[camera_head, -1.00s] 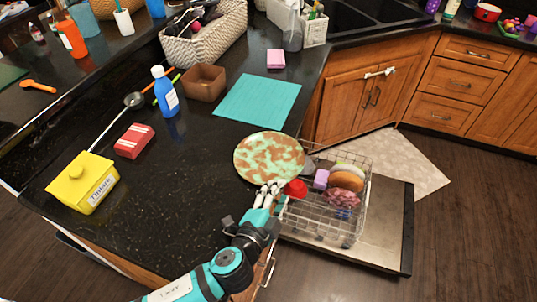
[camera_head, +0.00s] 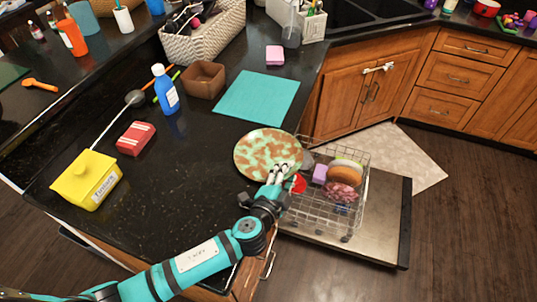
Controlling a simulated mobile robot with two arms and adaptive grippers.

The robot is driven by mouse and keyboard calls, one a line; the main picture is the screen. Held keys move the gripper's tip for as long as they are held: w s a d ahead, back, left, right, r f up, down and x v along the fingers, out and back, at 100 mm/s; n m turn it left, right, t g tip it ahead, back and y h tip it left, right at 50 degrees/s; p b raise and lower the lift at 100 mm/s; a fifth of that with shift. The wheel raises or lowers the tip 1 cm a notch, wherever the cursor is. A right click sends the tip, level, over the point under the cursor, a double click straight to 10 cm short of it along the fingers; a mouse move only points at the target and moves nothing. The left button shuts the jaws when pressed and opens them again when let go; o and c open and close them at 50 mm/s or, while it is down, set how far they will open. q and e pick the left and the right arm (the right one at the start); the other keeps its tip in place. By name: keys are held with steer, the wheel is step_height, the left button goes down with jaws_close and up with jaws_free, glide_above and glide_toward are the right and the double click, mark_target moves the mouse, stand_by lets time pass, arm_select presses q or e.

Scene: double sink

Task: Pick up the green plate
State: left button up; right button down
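The green plate (camera_head: 258,148), round with brown patches, lies at the counter's right edge, beside the dishwasher rack. My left gripper (camera_head: 281,169) reaches in from below, and its pale fingers overlap the plate's lower right rim in the camera_head view. Both fingertips show close together in front of the plate. I cannot tell whether they touch it or how wide they are apart. My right gripper is not in view.
The open dishwasher rack (camera_head: 322,212) holds a red item (camera_head: 298,184), a purple block (camera_head: 320,174) and other dishes, right beside the gripper. A teal mat (camera_head: 257,97) lies behind the plate. The counter to the plate's left is clear.

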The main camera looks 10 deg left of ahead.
arm_select(q)
jaws_close()
stand_by(0.4)
